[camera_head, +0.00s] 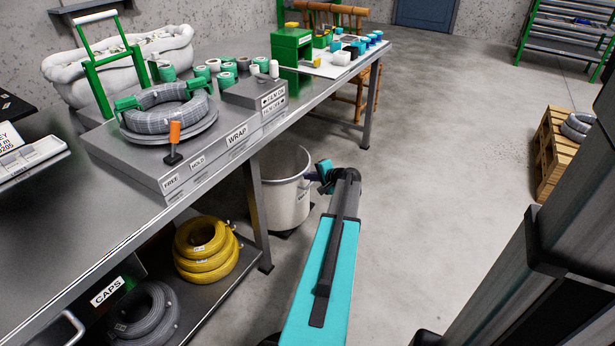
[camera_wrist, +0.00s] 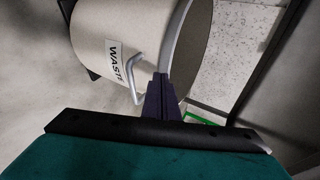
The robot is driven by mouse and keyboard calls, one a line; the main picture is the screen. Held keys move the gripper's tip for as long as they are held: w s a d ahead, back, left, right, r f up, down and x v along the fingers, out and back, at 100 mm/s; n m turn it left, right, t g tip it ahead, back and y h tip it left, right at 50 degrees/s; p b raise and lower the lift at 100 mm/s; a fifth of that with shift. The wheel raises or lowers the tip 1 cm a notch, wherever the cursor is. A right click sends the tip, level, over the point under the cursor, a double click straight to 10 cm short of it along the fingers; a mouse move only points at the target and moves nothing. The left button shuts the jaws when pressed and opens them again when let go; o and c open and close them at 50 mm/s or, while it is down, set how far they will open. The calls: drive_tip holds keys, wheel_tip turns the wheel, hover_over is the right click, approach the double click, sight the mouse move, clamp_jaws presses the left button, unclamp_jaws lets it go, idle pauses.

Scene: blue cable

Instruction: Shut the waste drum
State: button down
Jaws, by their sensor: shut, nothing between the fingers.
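The waste drum (camera_head: 287,200) is a pale round bin on the floor under the workbench's edge, partly hidden by the bench and its leg. In the wrist view the drum (camera_wrist: 98,35) carries a WASTE label (camera_wrist: 118,62), a bent metal handle (camera_wrist: 136,76) and a grey rim (camera_wrist: 172,40). Its mouth looks open; I cannot clearly make out a lid. My gripper (camera_wrist: 161,90) is shut and empty, its dark fingertips close to the rim and handle; I cannot tell whether they touch. In the head view my gripper (camera_head: 311,180) is beside the drum's right side.
The workbench (camera_head: 60,240) runs along the left, with a grey cable coil (camera_head: 165,108) on a stand and several green spools on top. Yellow coils (camera_head: 205,250) lie on its lower shelf. A bench leg (camera_head: 256,215) stands just left of the drum. Floor (camera_head: 440,150) to the right is clear.

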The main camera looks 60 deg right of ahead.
drive_tip(key=p+v, duration=0.2)
drive_tip(key=v, duration=0.9)
drive_tip(key=shift+s+f+p, duration=0.25)
drive_tip(key=shift+s+p, duration=0.05)
drive_tip(key=shift+s, duration=0.25)
drive_tip(key=shift+s, duration=0.1)
